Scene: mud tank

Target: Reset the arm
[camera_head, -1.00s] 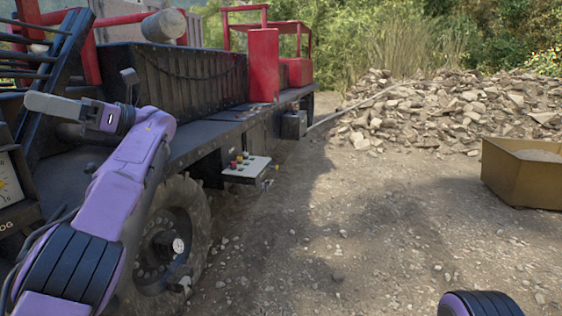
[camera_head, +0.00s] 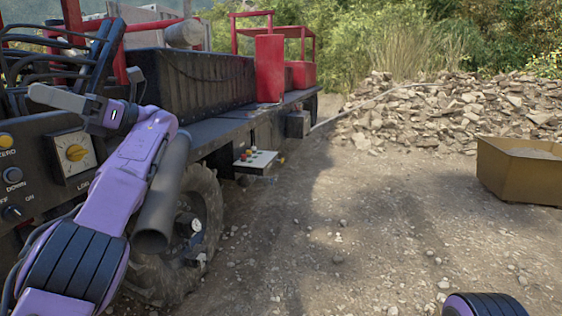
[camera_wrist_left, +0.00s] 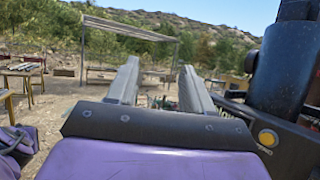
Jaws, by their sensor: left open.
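My left arm, purple with black bands, reaches up in front of the truck in the head view. Its left gripper (camera_head: 57,98) points left, close to the truck's side above the control panel, with nothing seen in it. In the left wrist view its two grey fingers (camera_wrist_left: 157,88) stand apart with empty space between them. Of my right arm only a purple and black rounded part shows at the bottom edge of the head view. The right gripper is not seen.
A small button panel (camera_head: 256,160) juts out. A rubble pile (camera_head: 440,110) and a yellow bin (camera_head: 515,180) stand right. Open gravel lies between.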

